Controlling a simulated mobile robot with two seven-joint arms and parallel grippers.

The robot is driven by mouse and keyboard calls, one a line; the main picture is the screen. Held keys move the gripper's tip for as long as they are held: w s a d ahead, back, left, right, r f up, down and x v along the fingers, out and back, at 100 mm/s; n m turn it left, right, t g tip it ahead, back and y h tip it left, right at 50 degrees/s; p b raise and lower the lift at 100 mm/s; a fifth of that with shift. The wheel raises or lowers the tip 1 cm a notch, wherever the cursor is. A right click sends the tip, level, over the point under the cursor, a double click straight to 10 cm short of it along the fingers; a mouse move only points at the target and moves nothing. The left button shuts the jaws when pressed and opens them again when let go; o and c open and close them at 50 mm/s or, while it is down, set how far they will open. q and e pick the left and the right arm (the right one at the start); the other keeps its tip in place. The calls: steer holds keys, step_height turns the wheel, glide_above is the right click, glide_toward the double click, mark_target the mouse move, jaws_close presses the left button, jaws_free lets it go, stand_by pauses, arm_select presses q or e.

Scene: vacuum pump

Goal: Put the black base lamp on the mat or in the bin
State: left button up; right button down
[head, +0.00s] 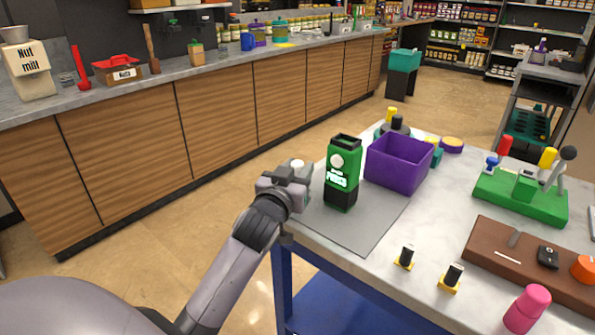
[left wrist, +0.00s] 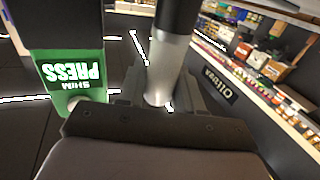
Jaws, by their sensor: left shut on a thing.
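My left gripper (head: 293,184) is shut on a slim lamp at the table's left edge, just left of the green shim press (head: 342,175). In the left wrist view the lamp (left wrist: 160,72) has a silver body and a dark end, consistent with the black base. In the head view only a pale top of it (head: 297,163) shows; its lower end is hidden, so I cannot tell if it touches anything. The grey mat (head: 350,233) lies beside the gripper, with the press on it. The purple bin (head: 392,170) stands behind the mat. My right gripper is not in view.
Two small black-topped pieces with yellow bases (head: 405,258) stand right of the mat. A green fixture with levers (head: 520,196) and a brown tray (head: 530,262) fill the right side. A pink piece (head: 524,308) is in front. Several colored pieces stand behind the bin.

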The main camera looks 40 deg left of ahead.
arm_select(q)
steer(key=shift+f, duration=0.15)
steer(key=o, duration=1.1)
steer(key=shift+c, duration=0.2)
